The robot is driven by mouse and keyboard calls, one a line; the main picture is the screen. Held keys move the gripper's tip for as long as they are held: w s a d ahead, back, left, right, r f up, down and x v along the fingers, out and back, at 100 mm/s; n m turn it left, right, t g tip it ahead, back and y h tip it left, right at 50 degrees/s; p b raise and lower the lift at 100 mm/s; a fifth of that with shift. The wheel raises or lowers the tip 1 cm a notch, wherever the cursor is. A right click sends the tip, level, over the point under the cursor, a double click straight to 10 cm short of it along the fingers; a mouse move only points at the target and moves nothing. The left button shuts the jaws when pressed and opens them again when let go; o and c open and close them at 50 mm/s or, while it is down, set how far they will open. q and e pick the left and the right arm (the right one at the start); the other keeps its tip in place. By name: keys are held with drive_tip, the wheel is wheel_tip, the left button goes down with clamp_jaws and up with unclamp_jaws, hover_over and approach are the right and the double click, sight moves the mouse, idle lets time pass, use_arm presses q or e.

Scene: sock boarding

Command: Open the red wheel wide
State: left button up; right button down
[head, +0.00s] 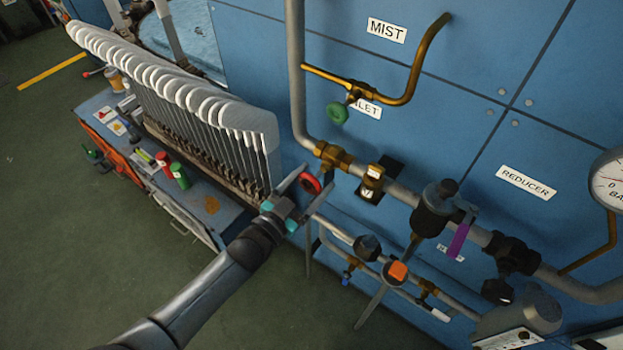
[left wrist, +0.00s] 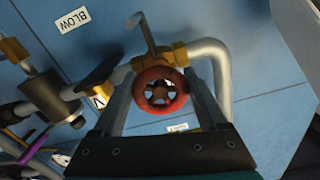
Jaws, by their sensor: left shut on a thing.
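The red wheel (head: 310,183) is a small round handwheel on a brass valve (head: 331,155) on the grey pipe, in front of the blue panel. In the left wrist view the red wheel (left wrist: 160,90) faces me, with its spokes and dark hub showing. My left gripper (head: 310,191) is at the wheel, with one finger on each side of its rim. In the left wrist view the fingers of my left gripper (left wrist: 162,95) are shut on it. My right gripper is not in view.
A green wheel (head: 337,113) sits above on a brass valve. A purple lever (head: 458,241), an orange knob (head: 397,271) and a gauge (head: 608,184) are to the right. A rack of white sock boards (head: 180,75) stands close on the left, above a cluttered bench (head: 205,205).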

use_arm(q)
drive_tip(key=n, duration=0.3)
drive_tip(key=shift+s+n, duration=0.1)
drive_tip(key=shift+n, duration=2.3)
drive_tip(key=shift+d, duration=0.1)
drive_tip(key=o, duration=1.3)
drive_tip(key=v, duration=1.5)
drive_tip(key=shift+s+r, duration=0.1)
drive_tip(key=shift+s, duration=0.05)
